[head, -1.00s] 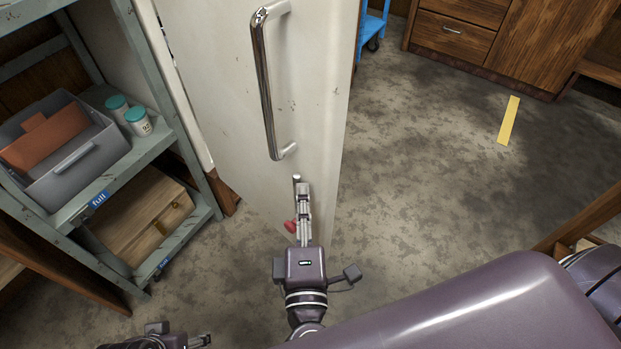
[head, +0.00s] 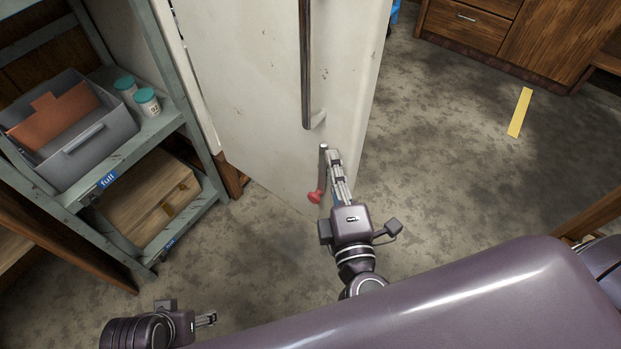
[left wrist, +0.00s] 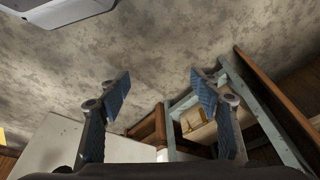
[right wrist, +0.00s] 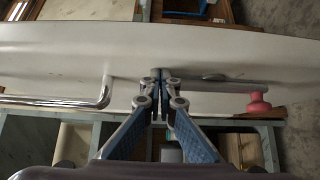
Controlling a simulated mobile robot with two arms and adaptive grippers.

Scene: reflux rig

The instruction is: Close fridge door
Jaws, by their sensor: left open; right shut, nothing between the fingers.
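The white fridge door (head: 265,110) stands in the middle of the head view, with a long metal handle (head: 306,65) on its face. A metal lever with a red knob (head: 314,197) is low on the door, below the handle. My right gripper (head: 329,152) is shut and empty, its fingertips at the door face just under the handle; touching is hard to tell. In the right wrist view the fingertips (right wrist: 161,76) are against or very near the door (right wrist: 200,50), beside the lever. My left gripper (head: 210,319) is open and empty, low at left, away from the door.
A grey-green shelf rack (head: 185,110) stands left of the door, holding a grey bin (head: 90,150), two white jars and a wooden box (head: 140,205). Wooden cabinets (head: 530,40) stand at the back right.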

